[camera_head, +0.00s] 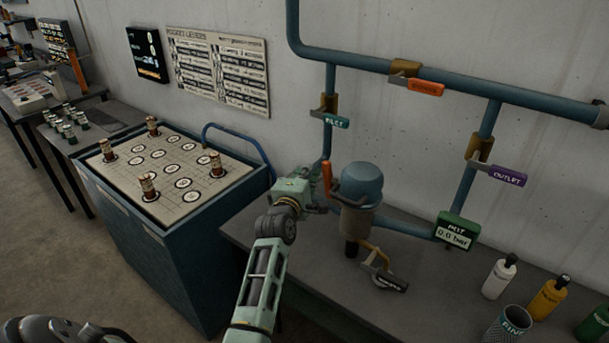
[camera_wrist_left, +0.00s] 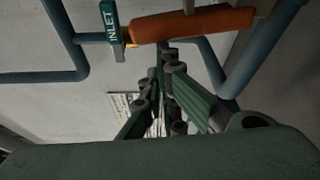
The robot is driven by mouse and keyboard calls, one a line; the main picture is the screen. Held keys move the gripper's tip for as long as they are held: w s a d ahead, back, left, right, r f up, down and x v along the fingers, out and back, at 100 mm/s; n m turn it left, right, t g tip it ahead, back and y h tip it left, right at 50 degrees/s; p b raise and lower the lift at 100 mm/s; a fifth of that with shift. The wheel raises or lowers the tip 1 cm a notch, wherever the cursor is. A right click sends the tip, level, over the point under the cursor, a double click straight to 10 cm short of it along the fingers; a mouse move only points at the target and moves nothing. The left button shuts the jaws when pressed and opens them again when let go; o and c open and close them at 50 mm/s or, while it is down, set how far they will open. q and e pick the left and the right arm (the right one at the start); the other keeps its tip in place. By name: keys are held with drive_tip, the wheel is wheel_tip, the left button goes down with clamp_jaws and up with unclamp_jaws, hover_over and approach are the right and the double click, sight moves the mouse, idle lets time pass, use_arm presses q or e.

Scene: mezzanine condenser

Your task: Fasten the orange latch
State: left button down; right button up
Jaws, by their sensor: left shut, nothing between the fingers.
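The orange latch (camera_head: 327,180) stands upright at the left side of a vessel with a domed blue lid (camera_head: 362,182). In the left wrist view the orange latch (camera_wrist_left: 193,25) is a thick bar crossing just beyond the fingertips. My left gripper (camera_head: 318,196) is beside the vessel, to its left, close to the latch's lower part. In the wrist view the left gripper (camera_wrist_left: 168,55) is shut and empty, its tips just below the bar. I cannot tell whether they touch it.
Blue pipes with a green INLET handle (camera_head: 336,121), an orange handle (camera_head: 425,88) and a purple OUTLET handle (camera_head: 508,176) run above. A gauge (camera_head: 455,231) reads 0.0 bar. Bottles stand at the right. A blue cart (camera_head: 172,262) is at the left.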

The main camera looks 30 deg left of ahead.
use_arm(q)
drive_tip(key=shift+s+d+r+m+t, duration=0.15)
drive_tip(key=shift+d+r+m, duration=0.1)
drive_tip(key=shift+d+m, duration=0.25)
drive_tip(key=shift+w+d+r+m+t, duration=0.1)
drive_tip(key=shift+d+r+m+t, duration=0.1)
drive_tip(key=shift+d+m, duration=0.3)
use_arm(e)
drive_tip(key=shift+s+a+f, duration=0.1)
drive_tip(key=shift+s+a, duration=0.25)
drive_tip(key=shift+s, duration=0.05)
use_arm(q)
drive_tip(key=shift+a, duration=0.1)
